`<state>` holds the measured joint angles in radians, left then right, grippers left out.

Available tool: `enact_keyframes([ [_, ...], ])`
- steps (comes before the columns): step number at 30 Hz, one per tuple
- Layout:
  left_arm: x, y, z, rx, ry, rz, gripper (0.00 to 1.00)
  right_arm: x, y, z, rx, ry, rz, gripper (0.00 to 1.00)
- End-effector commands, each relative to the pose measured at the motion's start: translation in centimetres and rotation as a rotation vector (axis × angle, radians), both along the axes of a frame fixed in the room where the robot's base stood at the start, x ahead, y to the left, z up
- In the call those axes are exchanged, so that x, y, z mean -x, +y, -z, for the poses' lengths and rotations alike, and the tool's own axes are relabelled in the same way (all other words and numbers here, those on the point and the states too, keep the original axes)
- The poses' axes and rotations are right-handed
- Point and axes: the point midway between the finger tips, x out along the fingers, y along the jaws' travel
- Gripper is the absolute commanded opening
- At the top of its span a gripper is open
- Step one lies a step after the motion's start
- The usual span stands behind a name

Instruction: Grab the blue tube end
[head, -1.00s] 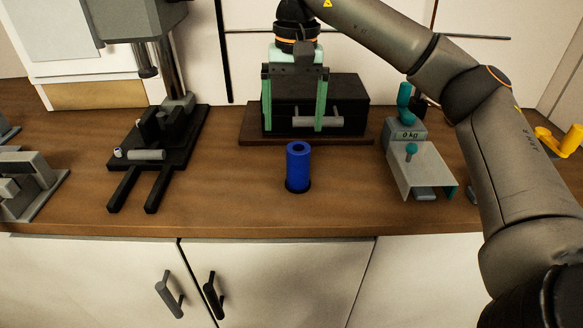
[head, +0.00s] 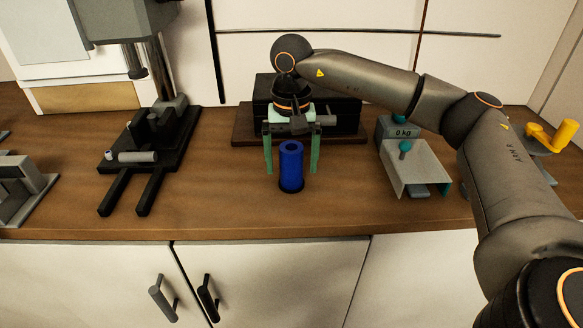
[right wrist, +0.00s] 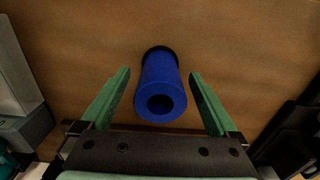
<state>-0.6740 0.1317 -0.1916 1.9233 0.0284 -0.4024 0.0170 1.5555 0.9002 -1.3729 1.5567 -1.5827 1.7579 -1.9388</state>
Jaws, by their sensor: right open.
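The blue tube end (head: 291,166) stands upright on the wooden counter in a dark round base, its open hole facing up. My right gripper (head: 291,171) is open, with one green finger on each side of the tube in the head view. In the right wrist view, the tube (right wrist: 161,88) lies between and a little beyond the two open fingers (right wrist: 158,78), with a gap on both sides. The fingers do not touch it. My left gripper is not in view.
A black box (head: 345,103) on a wooden board stands behind the tube. A black stand (head: 150,157) is to the left, a grey scale (head: 415,168) to the right, and a yellow crank (head: 553,137) farther right. The counter in front is clear.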

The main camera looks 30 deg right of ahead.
Motion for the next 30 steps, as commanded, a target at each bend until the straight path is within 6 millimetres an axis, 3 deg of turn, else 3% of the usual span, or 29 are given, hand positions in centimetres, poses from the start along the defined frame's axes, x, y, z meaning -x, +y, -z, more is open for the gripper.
enact_keyframes([
  [9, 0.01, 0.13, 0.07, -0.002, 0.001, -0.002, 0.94, 0.00, -0.01, 0.56, 0.000, -0.001, 0.001, 0.94],
  [30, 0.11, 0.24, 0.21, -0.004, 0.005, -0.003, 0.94, -0.02, 0.01, 0.52, 0.000, -0.001, 0.000, 0.15],
])
